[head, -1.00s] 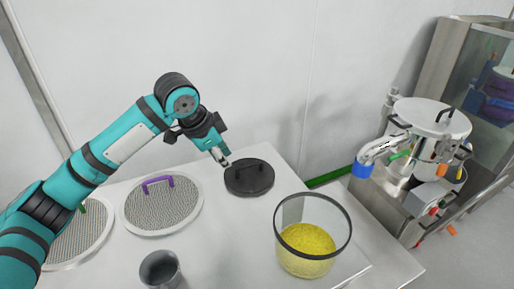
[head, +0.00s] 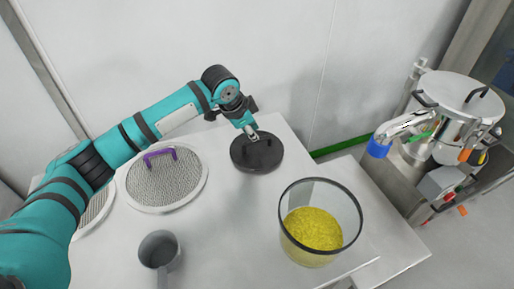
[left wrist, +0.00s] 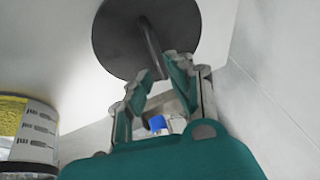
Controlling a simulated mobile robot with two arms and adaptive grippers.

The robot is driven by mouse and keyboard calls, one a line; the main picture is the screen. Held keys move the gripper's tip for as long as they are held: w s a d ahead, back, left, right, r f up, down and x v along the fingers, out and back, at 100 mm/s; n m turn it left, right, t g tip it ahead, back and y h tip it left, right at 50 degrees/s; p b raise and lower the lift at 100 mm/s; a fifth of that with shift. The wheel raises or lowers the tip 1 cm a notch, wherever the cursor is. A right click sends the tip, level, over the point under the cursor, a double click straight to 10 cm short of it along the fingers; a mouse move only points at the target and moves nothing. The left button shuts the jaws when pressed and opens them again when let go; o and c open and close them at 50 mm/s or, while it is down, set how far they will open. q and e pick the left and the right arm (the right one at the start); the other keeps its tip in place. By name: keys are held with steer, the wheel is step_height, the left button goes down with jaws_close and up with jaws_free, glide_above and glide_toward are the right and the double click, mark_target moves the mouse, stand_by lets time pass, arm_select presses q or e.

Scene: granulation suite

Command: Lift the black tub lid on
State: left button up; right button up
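The black tub lid (head: 268,158) lies flat on the white table, a bar handle on its top. It also shows in the left wrist view (left wrist: 118,40), with the handle (left wrist: 151,48) at the fingertips. The clear tub (head: 350,212) with a dark rim holds yellow granules and stands open to the right and in front of the lid. My left gripper (head: 250,133) is just above the lid at its handle. In the left wrist view its fingers (left wrist: 158,70) are apart, the handle's near end between their tips; contact cannot be told. My right gripper is not in view.
A mesh sieve (head: 165,190) with a purple handle lies left of the lid, another partly behind my arm. A grey scoop (head: 160,250) is at the front. A steel machine (head: 462,100) stands right of the table. The wall is close behind.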

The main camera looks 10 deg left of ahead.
mark_target(257, 145)
arm_select(q)
steer(key=shift+p+x, duration=0.5)
steer(key=shift+x, duration=2.4)
steer(key=shift+s+a, duration=0.15)
steer(key=shift+a, duration=0.1)
jaws_close()
